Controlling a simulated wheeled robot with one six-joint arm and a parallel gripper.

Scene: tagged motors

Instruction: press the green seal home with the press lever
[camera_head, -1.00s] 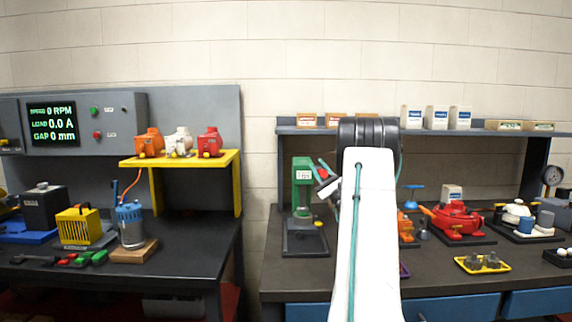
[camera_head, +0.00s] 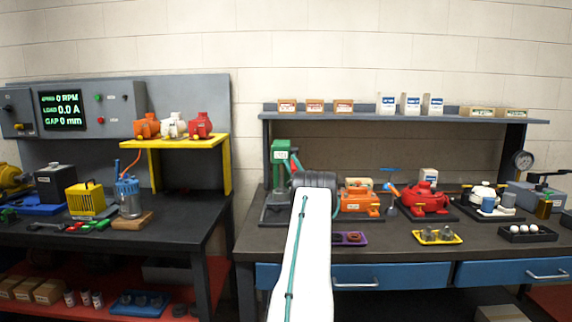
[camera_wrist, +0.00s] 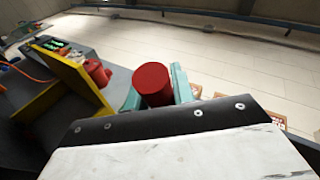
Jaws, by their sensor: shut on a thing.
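The green press (camera_head: 281,166) stands at the left end of the right-hand bench. My gripper (camera_wrist: 155,86) is shut on a red cylindrical grip, which I take for the handle of the press lever (camera_wrist: 152,82). In the wrist view the grip stands up between my two teal fingers. I cannot make out the green seal in either view.
An orange unit (camera_head: 360,203) and a red pump (camera_head: 425,200) stand right of my arm. A purple tray (camera_head: 349,239) and a yellow tray (camera_head: 437,238) lie in front of them. The yellow stand (camera_head: 224,166) is at the left bench. A gap separates the benches.

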